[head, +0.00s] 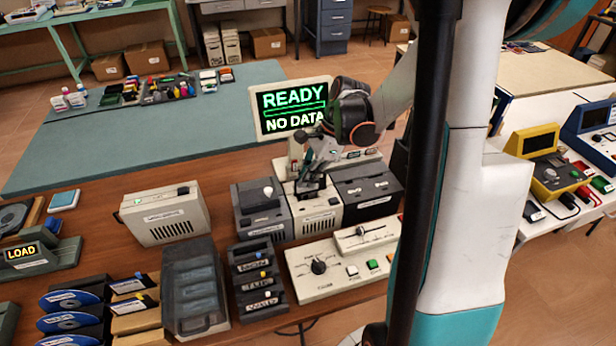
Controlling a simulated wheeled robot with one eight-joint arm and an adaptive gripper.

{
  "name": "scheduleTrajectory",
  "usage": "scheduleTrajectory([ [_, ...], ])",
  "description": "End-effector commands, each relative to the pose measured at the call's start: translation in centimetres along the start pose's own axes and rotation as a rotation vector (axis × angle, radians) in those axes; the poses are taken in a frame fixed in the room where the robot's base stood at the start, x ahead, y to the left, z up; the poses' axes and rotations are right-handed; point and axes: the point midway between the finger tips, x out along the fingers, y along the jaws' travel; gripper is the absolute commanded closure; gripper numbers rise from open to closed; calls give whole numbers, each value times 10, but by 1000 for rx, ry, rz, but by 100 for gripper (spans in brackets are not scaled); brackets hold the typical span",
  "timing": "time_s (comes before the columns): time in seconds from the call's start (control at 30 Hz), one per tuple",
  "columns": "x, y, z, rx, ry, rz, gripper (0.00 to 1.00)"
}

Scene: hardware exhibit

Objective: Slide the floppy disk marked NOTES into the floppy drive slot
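My gripper (316,178) reaches down over the top of a cream unit (318,215) that stands between two dark grey units. The fingers are small and dark against it, so I cannot tell whether they are open or hold anything. No label reading NOTES is legible. Black disk-like pieces with pale labels (128,285) stand at the lower left. A beige box (165,215) with a slot-like dark strip on top and vents in front stands left of the units; I cannot tell which unit is the floppy drive.
A smoky lidded case (195,285) and a dark rack with labelled slots (258,278) stand at the front. A control panel (335,268) with a knob and buttons is right of them. A screen (290,107) reads READY, NO DATA. The green mat (130,140) has free room.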

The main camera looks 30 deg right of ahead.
Motion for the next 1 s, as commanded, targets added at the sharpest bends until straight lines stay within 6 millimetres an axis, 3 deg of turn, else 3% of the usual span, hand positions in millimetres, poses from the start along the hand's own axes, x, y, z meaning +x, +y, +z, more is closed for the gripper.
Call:
scheduleTrajectory([
  [0.63, 26, 0, -10, 0, 0, 0, 100],
  [1.0, 26, 0, -11, 0, 0, 0, 100],
])
